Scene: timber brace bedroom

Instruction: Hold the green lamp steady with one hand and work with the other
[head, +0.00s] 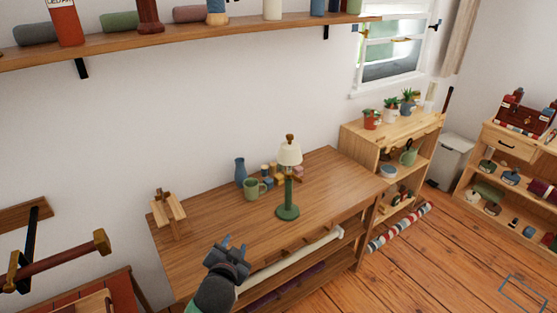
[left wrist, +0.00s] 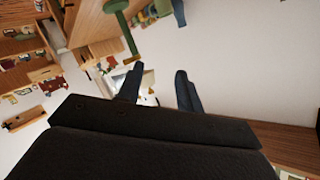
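The green lamp (head: 288,197) stands upright on the wooden table. It has a round green base, a green stem, a cream shade and a brown knob on top. My left gripper (head: 236,246) is in front of and to the left of the lamp, apart from it, near the table's front edge. In the left wrist view its two dark fingers (left wrist: 158,88) are spread with nothing between them. The lamp's green base and stem (left wrist: 118,8) show at the top of that tilted view, beyond the fingers. My right gripper is not in view.
A green mug (head: 251,190), a blue vase (head: 240,171) and small jars stand behind the lamp. A wooden stand (head: 168,211) is at the table's left end. A long white rod (head: 290,262) runs along the front. The tabletop (head: 335,180) right of the lamp is clear.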

